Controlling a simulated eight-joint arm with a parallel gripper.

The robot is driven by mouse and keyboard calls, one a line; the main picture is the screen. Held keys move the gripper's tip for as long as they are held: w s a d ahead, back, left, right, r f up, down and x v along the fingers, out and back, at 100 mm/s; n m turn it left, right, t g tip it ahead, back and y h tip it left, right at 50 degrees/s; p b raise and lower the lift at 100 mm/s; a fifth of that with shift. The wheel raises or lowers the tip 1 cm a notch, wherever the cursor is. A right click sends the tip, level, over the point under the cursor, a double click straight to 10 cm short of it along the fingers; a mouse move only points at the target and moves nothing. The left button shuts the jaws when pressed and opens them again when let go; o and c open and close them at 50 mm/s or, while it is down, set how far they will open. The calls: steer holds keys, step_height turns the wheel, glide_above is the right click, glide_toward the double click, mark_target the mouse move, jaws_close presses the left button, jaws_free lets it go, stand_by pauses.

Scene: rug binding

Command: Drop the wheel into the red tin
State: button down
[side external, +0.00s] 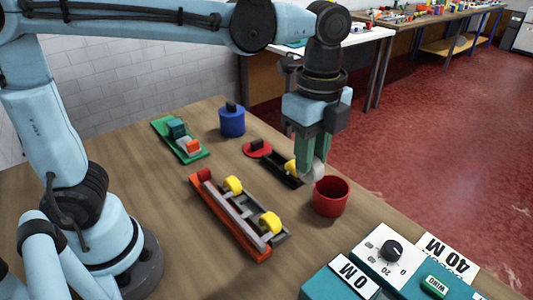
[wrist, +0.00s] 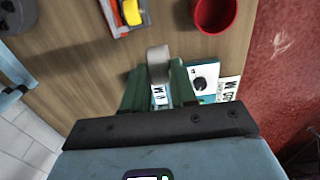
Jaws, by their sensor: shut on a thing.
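My gripper (side external: 312,168) is shut on a pale grey-white wheel (side external: 319,173), with its green fingers pointing down. In the wrist view the wheel (wrist: 158,62) sits between the fingertips (wrist: 158,82). The red tin (side external: 331,205) stands upright on the table, and the held wheel is above and slightly left of its rim in the side view. In the wrist view the red tin (wrist: 213,14) is at the top, right of the wheel and apart from it. Its mouth is open; the side view shows only part of its inside.
A red and grey rack (side external: 232,222) with yellow wheels lies on the table (side external: 130,190). A black strip (side external: 285,178) with a yellow piece lies behind my gripper. A blue pot (side external: 232,122) and green tray (side external: 163,132) stand farther back. A teal control box (side external: 350,272) is in front.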

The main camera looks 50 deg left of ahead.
steer(key=w, duration=1.1)
step_height(320, 180, down, 6)
steer(key=shift+f, duration=0.15)
steer(key=shift+s+a, duration=0.1)
steer(key=c, duration=0.8)
jaws_free()
